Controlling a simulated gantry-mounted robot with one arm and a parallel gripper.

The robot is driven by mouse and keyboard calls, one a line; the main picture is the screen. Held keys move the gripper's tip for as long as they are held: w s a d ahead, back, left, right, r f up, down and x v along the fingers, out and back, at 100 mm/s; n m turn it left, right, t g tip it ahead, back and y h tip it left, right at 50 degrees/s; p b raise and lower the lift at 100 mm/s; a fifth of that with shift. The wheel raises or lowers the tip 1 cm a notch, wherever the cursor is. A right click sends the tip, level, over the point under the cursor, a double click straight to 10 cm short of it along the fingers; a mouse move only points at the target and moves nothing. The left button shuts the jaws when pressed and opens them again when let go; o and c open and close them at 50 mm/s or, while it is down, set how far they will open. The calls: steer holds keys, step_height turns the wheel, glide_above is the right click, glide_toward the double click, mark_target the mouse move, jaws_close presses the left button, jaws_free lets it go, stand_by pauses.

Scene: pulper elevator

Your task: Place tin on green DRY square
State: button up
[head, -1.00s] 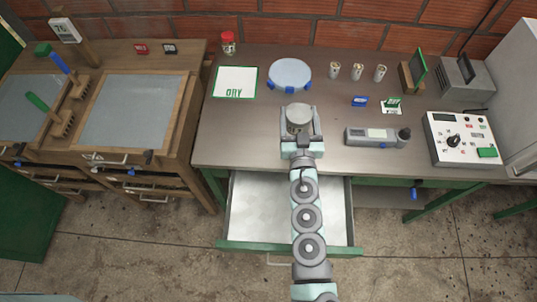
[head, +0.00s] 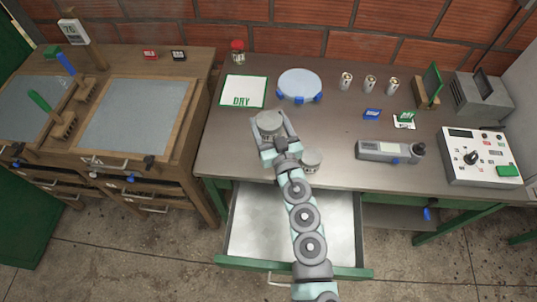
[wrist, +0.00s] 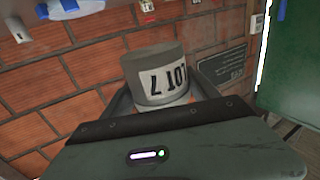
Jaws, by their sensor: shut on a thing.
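The grey tin (head: 269,121) is between the fingers of my gripper (head: 272,126), which is shut on it. In the wrist view the tin (wrist: 153,72) shows a white label reading "LOT 7", upside down. The fingers flank it, partly hidden by the gripper body. The DRY square (head: 243,91), white with a green border, lies flat on the bench, up and left of the tin. It is bare, and the tin appears apart from it. I cannot tell how high the tin is above the bench.
A second tin (head: 311,159) stands just right of my arm. A round pale dish with blue clips (head: 299,84) is right of the square, and a red-capped jar (head: 238,50) stands behind it. Batteries, a handheld meter (head: 389,151) and a control box (head: 480,156) occupy the right. The drawer (head: 285,228) is open.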

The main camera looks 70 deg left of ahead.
step_height(320, 180, down, 11)
steer(key=b, duration=0.3)
steer(key=shift+s, duration=0.1)
step_height(320, 180, down, 3)
steer(key=shift+f+b, duration=0.1)
steer(key=shift+b, duration=0.65)
steer(key=shift+f+p, duration=0.4)
steer(key=shift+f, duration=0.35)
steer(key=shift+f, duration=0.15)
steer(key=o, duration=1.6)
steer(key=shift+f+b, duration=0.15)
steer(key=shift+b, duration=0.45)
steer(key=d, duration=0.3)
steer(key=d+p, duration=0.1)
steer(key=d, duration=0.3)
steer(key=s+d+r, duration=0.1)
steer(key=d, duration=0.2)
steer(key=shift+d, duration=0.35)
